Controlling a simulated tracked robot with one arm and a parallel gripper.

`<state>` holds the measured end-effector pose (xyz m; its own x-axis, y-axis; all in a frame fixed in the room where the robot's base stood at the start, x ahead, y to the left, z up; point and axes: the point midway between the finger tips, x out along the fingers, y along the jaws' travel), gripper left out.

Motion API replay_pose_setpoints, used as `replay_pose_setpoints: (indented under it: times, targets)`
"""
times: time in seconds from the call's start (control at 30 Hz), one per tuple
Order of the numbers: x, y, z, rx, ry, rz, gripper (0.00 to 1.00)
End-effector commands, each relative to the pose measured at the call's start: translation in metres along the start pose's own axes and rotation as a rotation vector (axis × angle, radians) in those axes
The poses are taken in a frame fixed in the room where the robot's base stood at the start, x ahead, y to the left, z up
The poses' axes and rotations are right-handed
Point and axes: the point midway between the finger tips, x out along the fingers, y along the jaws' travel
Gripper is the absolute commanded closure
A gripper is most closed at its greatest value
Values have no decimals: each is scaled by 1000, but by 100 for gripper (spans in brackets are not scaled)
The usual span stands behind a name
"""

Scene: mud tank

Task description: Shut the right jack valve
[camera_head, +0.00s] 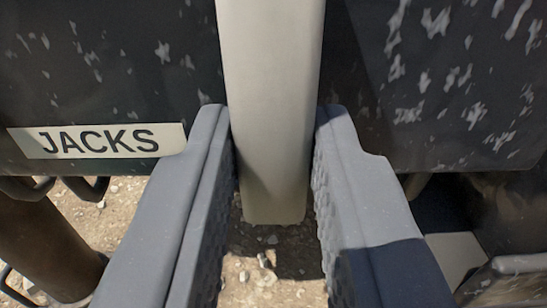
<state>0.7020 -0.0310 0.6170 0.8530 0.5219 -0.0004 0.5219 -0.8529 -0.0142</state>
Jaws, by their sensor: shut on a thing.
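A pale grey-beige lever handle (270,50) hangs down the middle of the view, its rounded lower end showing between my gripper's fingers. I take it for the jack valve's handle; its pivot is out of view above. My gripper (272,125) has one ridged grey finger on each side of the handle and is shut on it. A label reading "JACKS" (97,140) is on the dark panel to the left. Whether this is the right one of the valves cannot be told from this view.
Dark, chipped panels (120,60) stand behind the handle on both sides. A brown pipe (45,240) is at lower left, and dark metal parts (510,265) are at lower right. Stony ground (265,265) shows below the handle.

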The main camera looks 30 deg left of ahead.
Motion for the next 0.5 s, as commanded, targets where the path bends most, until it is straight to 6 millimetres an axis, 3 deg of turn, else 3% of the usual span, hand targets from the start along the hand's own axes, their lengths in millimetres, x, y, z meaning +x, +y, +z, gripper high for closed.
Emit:
replay_pose_setpoints:
  times: [0.3,0.33,0.4,0.5]
  targets:
    - [-1,1,1,5,-2,2,100]
    - [-1,1,1,4,-2,2,77]
    - [-1,1,1,4,-2,2,58]
    - [-1,1,0,3,-1,3,58]
